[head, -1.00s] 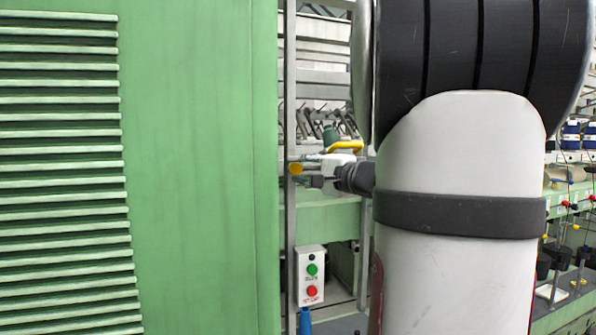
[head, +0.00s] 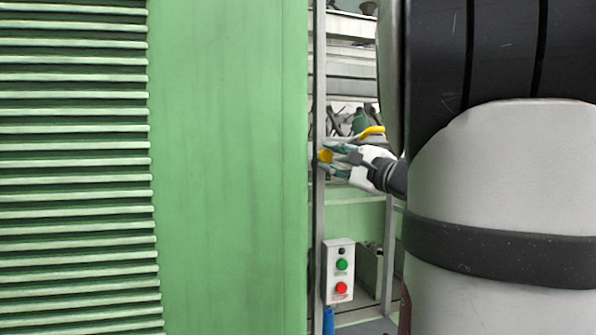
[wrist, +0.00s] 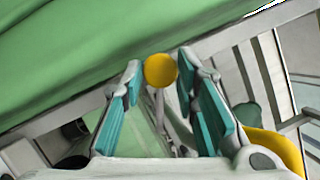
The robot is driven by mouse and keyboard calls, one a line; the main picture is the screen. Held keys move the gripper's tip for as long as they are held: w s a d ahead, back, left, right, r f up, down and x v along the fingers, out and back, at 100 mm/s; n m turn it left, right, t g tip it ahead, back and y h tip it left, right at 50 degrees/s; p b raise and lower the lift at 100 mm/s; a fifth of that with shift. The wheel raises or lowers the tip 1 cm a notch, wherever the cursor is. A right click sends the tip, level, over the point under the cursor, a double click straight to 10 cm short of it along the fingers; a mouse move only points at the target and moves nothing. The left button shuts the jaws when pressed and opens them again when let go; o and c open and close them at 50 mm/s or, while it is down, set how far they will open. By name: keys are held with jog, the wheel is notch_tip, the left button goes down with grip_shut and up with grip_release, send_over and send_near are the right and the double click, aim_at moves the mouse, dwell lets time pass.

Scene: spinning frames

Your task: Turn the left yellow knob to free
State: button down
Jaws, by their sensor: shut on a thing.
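The left yellow knob (head: 326,156) shows as a small round yellow cap beside the grey metal post in the head view. In the wrist view the knob (wrist: 160,71) sits between the two fingertips, against the green panel's edge. My gripper (wrist: 160,76) has teal-padded fingers on both sides of the knob and is shut on it. In the head view my gripper (head: 331,161) reaches in from the right, with white and grey fingers at the knob. The knob's stem and any position marking are hard to make out.
A large green panel (head: 230,160) fills the left. A white box (head: 338,272) with green and red buttons hangs below the knob. A curved yellow part (head: 372,131) lies behind my gripper; it also shows in the wrist view (wrist: 272,147). My arm blocks the right.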

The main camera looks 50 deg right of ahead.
jog(key=m+h+b, duration=0.1)
jog(key=m+b, duration=0.1)
jog(key=m+h+b, duration=0.1)
jog(key=m+b, duration=0.1)
jog(key=m, duration=0.1)
jog(key=m+t+h+b, duration=0.1)
jog(key=m+b, duration=0.1)
jog(key=m, duration=0.1)
jog(key=shift+w+a+f, duration=0.2)
jog(key=shift+w+f, duration=0.05)
jog(key=shift+f, duration=0.1)
jog(key=m+h+b, duration=0.3)
jog(key=m+b, duration=0.1)
jog(key=m, duration=0.2)
jog(key=shift+a, duration=0.1)
jog(key=shift+r+m+g+h+b, duration=0.1)
jog(key=shift+m+g+h+b, duration=0.4)
jog(key=shift+m+h+b, duration=0.8)
jog(key=shift+m, duration=0.6)
jog(key=c, duration=1.3)
grip_release()
jog(key=shift+a, duration=0.1)
